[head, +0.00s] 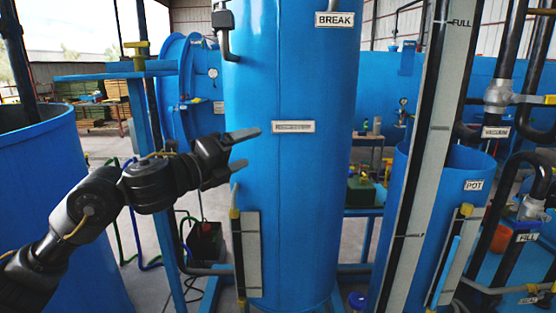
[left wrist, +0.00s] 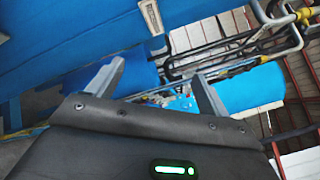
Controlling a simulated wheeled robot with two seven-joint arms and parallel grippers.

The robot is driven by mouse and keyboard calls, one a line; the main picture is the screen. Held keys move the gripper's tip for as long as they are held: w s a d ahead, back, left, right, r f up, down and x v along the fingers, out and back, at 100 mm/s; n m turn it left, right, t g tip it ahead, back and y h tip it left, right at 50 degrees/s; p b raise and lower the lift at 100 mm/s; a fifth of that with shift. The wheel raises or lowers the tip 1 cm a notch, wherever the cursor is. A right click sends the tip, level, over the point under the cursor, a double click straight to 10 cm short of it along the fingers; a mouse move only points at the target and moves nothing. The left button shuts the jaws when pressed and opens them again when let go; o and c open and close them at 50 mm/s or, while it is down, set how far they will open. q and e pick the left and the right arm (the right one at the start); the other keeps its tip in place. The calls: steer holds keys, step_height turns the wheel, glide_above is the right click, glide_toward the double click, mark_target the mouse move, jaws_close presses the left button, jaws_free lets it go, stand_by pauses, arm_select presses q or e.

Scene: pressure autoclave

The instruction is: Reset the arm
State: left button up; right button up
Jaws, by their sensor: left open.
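My left gripper (head: 245,155) is in front of the tall blue cylinder (head: 300,190), its fingers pointing right. The two fingers are spread apart with nothing between them. The left wrist view also shows the open fingers of my left gripper (left wrist: 163,85), with blue tank surfaces and pipes beyond them. I cannot tell whether a fingertip touches the cylinder. My left arm (head: 95,205) reaches in from the lower left. My right gripper is not in view.
A wide blue tank (head: 60,200) stands at the left. A smaller blue pot (head: 455,170) labelled POT is at the right, behind a tall FULL gauge board (head: 425,150). Dark pipes (head: 500,90) crowd the right edge. A yellow-handled valve (head: 137,50) stands behind the arm.

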arm_select(q)
steer(key=s+a+f+n+y, duration=0.3)
steer(key=f+n, duration=0.4)
steer(key=f, duration=0.5)
steer(key=s+a+f+n+g+y, duration=0.1)
steer(key=s+a+f+n+y, duration=0.2)
steer(key=f+n, duration=0.6)
steer(key=s+a+f+n+y, duration=0.2)
steer(key=s+f+n+y, duration=0.15)
steer(key=f, duration=1.05)
steer(key=s+a+f+n+g+y, duration=0.1)
steer(key=s+a+f+n+g, duration=0.25)
steer(key=s+f, duration=0.45)
steer(key=s+a+f+n+g+y, duration=0.15)
steer(key=s+f+n, duration=0.25)
steer(key=s, duration=0.7)
steer(key=s+a+f+n+g+y, duration=0.1)
steer(key=s+a+f+n+g, duration=0.4)
steer(key=s, duration=0.5)
step_height(320, 180, down, 26)
steer(key=s+d+m, duration=0.1)
steer(key=s+a+f+g, duration=0.1)
steer(key=s+a+f, duration=0.2)
steer(key=s+f, duration=1.4)
steer(key=shift+g, duration=0.3)
